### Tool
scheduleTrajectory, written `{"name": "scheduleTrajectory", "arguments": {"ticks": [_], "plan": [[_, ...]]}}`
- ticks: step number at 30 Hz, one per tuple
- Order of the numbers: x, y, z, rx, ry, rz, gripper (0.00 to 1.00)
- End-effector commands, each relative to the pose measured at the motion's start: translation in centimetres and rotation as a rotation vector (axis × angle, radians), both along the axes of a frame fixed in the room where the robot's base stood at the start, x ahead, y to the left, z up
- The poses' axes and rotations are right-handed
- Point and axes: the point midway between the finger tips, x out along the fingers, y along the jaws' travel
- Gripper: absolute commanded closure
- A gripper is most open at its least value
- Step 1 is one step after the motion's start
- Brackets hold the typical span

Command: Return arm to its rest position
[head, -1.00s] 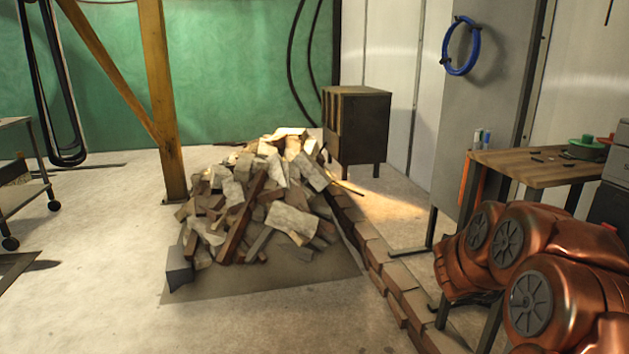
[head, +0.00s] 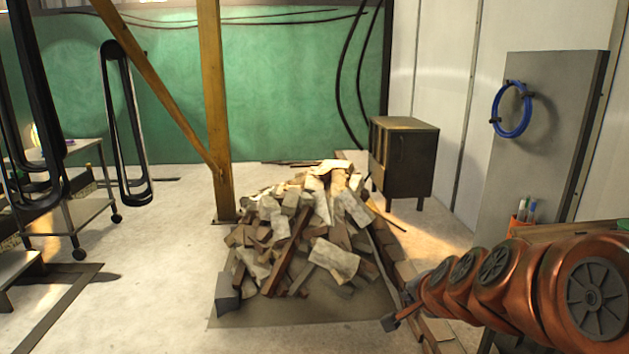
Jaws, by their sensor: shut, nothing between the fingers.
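My copper-coloured arm with dark round joint caps reaches in from the lower right of the head view. Its links look smaller toward the left, over the end of the low brick edging. My gripper (head: 393,321) shows small and dark at the arm's far end. It is shut with nothing seen in it. It appears clear of the rubble pile (head: 305,232), to the right of it in the picture.
A yellow post (head: 214,120) with a brace stands behind the pile. A dark cabinet (head: 402,165) stands behind right. A grey panel with a blue hose (head: 511,109) and a wooden bench (head: 565,229) are at right. A trolley (head: 75,215) is at left.

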Motion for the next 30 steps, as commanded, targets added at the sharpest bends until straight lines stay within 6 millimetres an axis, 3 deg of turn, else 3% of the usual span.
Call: {"name": "scheduleTrajectory", "arguments": {"ticks": [1, 6, 9, 13, 18, 24, 30], "plan": [[-1.7, 1.5, 1.8, -0.027, 0.042, 0.079, 1.00], [-8.9, 5.1, 3.0, -0.128, 0.222, 0.354, 1.00], [-13.7, 6.0, 3.7, -0.188, 0.339, 0.503, 1.00], [-20.4, 5.9, 5.0, -0.268, 0.499, 0.682, 1.00], [-28.3, 4.2, 7.0, -0.351, 0.700, 0.864, 1.00], [-33.5, 2.2, 8.5, -0.394, 0.843, 0.970, 1.00], [-34.4, 1.8, 8.6, -0.404, 0.870, 0.989, 1.00]]}}
